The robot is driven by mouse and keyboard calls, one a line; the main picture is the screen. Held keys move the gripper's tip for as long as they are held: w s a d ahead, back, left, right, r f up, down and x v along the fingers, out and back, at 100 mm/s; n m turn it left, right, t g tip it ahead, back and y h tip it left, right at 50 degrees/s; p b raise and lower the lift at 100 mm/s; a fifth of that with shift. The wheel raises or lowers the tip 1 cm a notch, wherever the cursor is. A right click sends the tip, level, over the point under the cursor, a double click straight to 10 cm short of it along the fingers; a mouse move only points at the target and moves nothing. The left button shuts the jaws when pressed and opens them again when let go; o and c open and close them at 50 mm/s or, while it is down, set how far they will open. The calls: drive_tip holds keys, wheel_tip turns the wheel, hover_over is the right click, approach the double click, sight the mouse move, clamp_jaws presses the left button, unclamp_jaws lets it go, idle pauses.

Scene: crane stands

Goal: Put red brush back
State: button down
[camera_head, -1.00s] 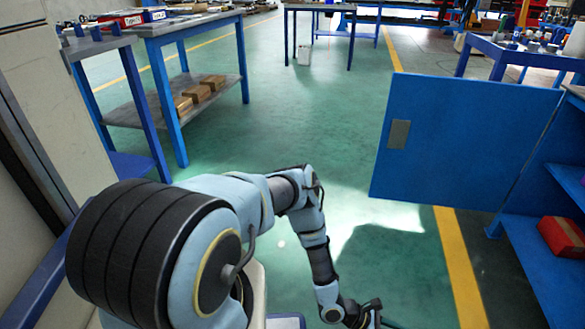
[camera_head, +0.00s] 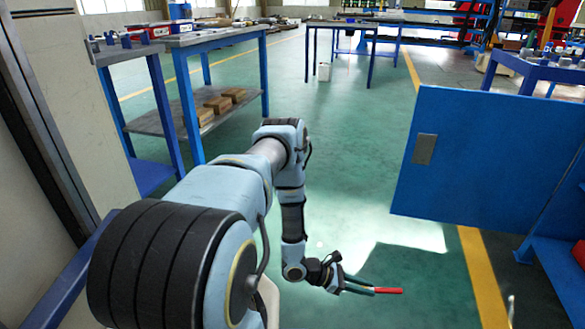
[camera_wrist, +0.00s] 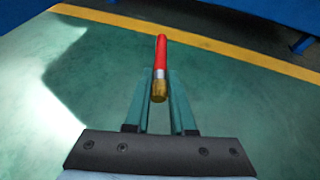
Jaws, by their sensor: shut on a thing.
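The red brush (camera_head: 389,291) has a red handle, with a metal band and a tan bristle end that show in the wrist view (camera_wrist: 161,52). My gripper (camera_head: 358,287) is shut on the brush near its bristle end and holds it above the green floor. In the head view the red handle sticks out to the right past the fingertips. In the wrist view the handle points up and away between the two teal fingers (camera_wrist: 160,98).
A blue cabinet with an open door (camera_head: 482,160) stands at right, a red box (camera_head: 579,253) on its shelf. Blue workbenches (camera_head: 207,40) stand at left, with wooden blocks (camera_head: 217,104) on a lower shelf. Another table (camera_head: 352,25) is at the back. The middle floor is clear.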

drive_tip(key=w+a+r+n+t+b, duration=0.25)
drive_tip(key=w+a+r, duration=0.35)
drive_tip(key=a, duration=0.3)
drive_tip(key=w+a+r+n+t+b, duration=0.1)
drive_tip(key=w+a+r+n+t, duration=0.15)
drive_tip(key=w+a+r, duration=0.5)
drive_tip(key=a+r+n+t+y+b, duration=0.1)
drive_tip(key=a+r+t, duration=0.1)
drive_tip(key=a+r, duration=0.2)
drive_tip(key=a+r+n+t+y+b, duration=0.1)
drive_tip(key=a+r, duration=0.4)
drive_tip(key=a, duration=0.6)
drive_tip(key=shift+w+n+t+y, duration=0.2)
drive_tip(key=shift+n+t+y, duration=0.3)
drive_tip(key=shift+n+t, duration=0.3)
drive_tip(key=shift+r, duration=0.1)
